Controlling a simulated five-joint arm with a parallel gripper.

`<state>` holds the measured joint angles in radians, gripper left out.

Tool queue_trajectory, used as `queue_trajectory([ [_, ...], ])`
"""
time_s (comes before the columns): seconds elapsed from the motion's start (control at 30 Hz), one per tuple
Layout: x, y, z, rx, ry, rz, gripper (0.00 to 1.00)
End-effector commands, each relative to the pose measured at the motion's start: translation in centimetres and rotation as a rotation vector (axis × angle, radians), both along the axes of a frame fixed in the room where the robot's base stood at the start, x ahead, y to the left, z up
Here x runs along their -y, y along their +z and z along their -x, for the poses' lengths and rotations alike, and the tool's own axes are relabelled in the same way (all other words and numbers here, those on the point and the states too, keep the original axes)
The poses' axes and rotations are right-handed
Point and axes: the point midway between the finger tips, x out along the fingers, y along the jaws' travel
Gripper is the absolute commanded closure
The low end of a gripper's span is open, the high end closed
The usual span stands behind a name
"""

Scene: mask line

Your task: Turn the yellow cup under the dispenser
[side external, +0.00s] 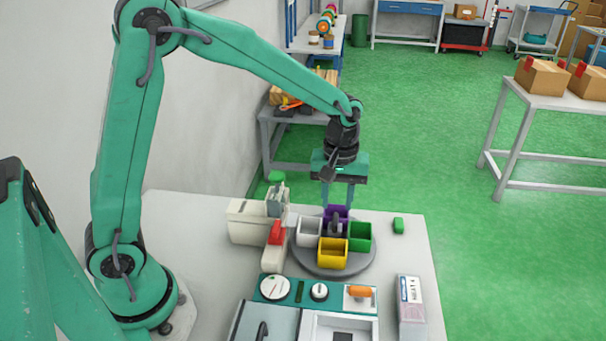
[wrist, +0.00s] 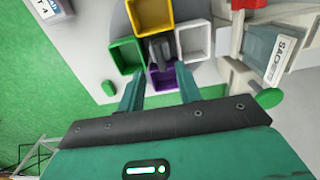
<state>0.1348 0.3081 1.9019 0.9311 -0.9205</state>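The yellow cup (side external: 333,254) stands at the front of a round grey turntable (side external: 305,265), and it shows at the top of the wrist view (wrist: 152,14). A white cup (side external: 308,232), a green cup (side external: 359,237) and a purple cup (side external: 330,211) share the turntable around a dark central knob (side external: 336,224). A cream unit with a red part (side external: 277,233), apparently the dispenser, stands left of the turntable near the white cup. My gripper (side external: 337,203) points down at the purple cup's side. Its fingers (wrist: 158,80) are apart with nothing clearly held between them.
A sachet-labelled holder (wrist: 280,58) stands by the cream unit. A teal control panel (side external: 300,290) with dials lies in front of the turntable. A labelled clear box (side external: 411,300) stands at the front right. Green buttons (side external: 398,226) (side external: 277,176) sit near the table's edges.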

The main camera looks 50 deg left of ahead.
Motion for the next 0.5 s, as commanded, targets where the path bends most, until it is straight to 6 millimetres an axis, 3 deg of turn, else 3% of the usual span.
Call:
queue_trajectory([
  [0.3, 0.0, -3.9, 0.1, -0.004, -0.001, -0.001, 0.65],
  [0.5, 0.0, -5.0, 0.0, -0.001, -0.001, 0.000, 0.65],
])
